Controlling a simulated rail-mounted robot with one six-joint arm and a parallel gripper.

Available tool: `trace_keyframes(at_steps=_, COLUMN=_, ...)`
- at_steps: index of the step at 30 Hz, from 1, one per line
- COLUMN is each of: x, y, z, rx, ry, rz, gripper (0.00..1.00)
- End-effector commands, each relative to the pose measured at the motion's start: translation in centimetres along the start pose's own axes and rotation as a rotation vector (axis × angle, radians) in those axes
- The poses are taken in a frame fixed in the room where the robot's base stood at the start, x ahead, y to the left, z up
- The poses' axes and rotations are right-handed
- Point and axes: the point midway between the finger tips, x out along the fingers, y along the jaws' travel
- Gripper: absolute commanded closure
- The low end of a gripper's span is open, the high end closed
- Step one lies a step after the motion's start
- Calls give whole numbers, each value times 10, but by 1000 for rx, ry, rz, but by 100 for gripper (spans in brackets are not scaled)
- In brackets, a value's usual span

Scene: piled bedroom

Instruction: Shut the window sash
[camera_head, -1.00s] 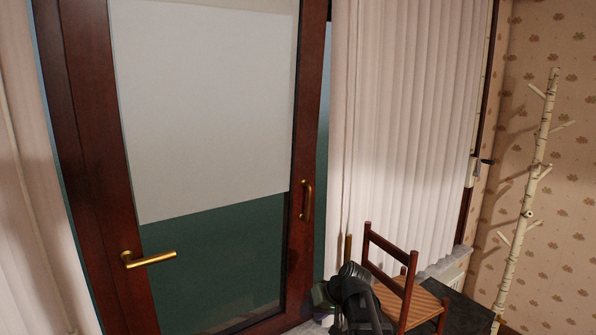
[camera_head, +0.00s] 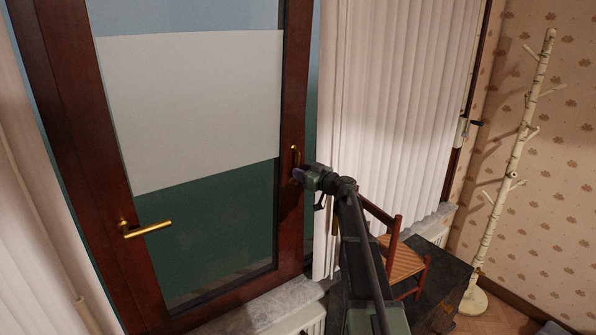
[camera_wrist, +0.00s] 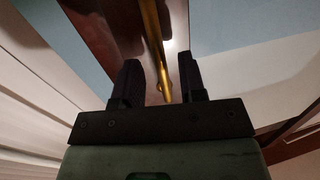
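The window sash (camera_head: 291,110) has a dark red-brown frame around a large glass pane. A brass lever handle (camera_head: 147,228) is on its left side, and a brass pull handle (camera_head: 295,158) is on its right stile. A strip of outside shows between the right stile and the curtain; how far the sash stands open is hard to tell. My gripper (camera_head: 303,175) is at the lower end of the pull handle. In the wrist view, my gripper (camera_wrist: 161,78) is open, with the brass pull handle (camera_wrist: 153,40) between its fingers and gaps beside it.
White pleated curtains (camera_head: 390,110) hang right of the sash. A stone sill (camera_head: 250,308) and radiator lie below. A wooden chair (camera_head: 404,262) and a dark chest (camera_head: 447,285) stand close to my arm. A pale coat stand (camera_head: 500,190) is farther right, by the papered wall.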

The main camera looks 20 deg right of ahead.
Motion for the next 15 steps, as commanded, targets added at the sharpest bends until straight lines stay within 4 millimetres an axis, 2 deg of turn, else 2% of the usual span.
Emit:
trace_keyframes(at_steps=1, x=10, y=1, z=0, rx=0, ry=0, rz=-2, gripper=62)
trace_keyframes(at_steps=4, x=20, y=0, z=0, rx=0, ry=0, rz=0, gripper=62)
trace_keyframes(at_steps=12, x=23, y=0, z=0, rx=0, ry=0, rz=0, gripper=62)
trace_keyframes(at_steps=15, x=23, y=0, z=0, rx=0, ry=0, rz=0, gripper=76)
